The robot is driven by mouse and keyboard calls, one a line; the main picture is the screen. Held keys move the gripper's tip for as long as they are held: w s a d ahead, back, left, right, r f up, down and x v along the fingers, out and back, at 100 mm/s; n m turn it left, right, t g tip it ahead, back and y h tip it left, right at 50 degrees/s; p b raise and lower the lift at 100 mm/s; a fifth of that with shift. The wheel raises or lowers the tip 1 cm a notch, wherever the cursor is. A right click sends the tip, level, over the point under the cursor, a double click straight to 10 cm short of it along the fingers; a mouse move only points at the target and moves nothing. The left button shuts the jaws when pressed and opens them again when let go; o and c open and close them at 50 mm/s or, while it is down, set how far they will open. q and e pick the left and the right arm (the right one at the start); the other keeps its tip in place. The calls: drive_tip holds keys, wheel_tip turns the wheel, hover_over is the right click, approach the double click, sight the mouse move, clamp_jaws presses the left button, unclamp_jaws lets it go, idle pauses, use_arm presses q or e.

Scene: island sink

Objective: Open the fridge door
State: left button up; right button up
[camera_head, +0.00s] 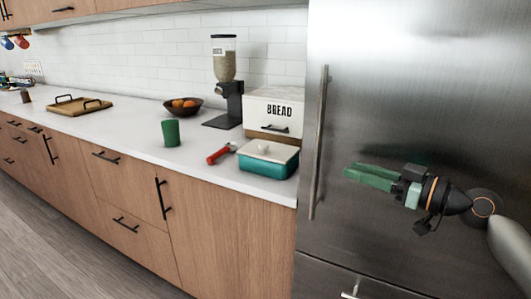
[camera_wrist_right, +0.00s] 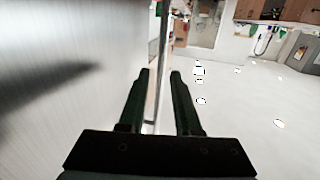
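The fridge door (camera_head: 420,90) is a tall brushed-steel panel filling the right of the head view, and it looks shut. Its long vertical bar handle (camera_head: 319,140) is near the door's left edge. My right gripper (camera_head: 346,171) is in front of the door, to the right of the handle, with its green fingers pointing left toward it. In the right wrist view, the two dark fingers (camera_wrist_right: 160,73) are apart with nothing between them. The handle (camera_wrist_right: 162,50) stands beyond the fingertips there, roughly in line with the gap. My left gripper is not in view.
Left of the fridge, the white counter (camera_head: 130,137) carries a bread box (camera_head: 272,107), a teal container (camera_head: 267,165), a red-handled tool (camera_head: 219,154), a green cup (camera_head: 171,133) and a fruit bowl (camera_head: 183,110). A lower steel drawer (camera_head: 325,278) is under the door. The floor (camera_head: 60,245) is clear.

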sight(306, 146)
drive_tip(key=shift+n+y, duration=0.3)
drive_tip(key=shift+y, duration=0.1)
drive_tip(key=p+x, duration=0.1)
drive_tip(key=x, duration=0.3)
drive_tip(key=r+x, duration=0.1)
drive_tip(key=x, duration=0.3)
drive_tip(key=r+p+x, duration=0.1)
drive_tip(key=x, duration=0.3)
drive_tip(key=shift+r+p, duration=0.1)
drive_tip(key=shift+p, duration=0.2)
drive_tip(key=shift+w+a, duration=0.2)
drive_tip(key=shift+w, duration=0.05)
drive_tip(key=shift+w+a, duration=0.2)
drive_tip(key=shift+c, duration=0.4)
clamp_jaws()
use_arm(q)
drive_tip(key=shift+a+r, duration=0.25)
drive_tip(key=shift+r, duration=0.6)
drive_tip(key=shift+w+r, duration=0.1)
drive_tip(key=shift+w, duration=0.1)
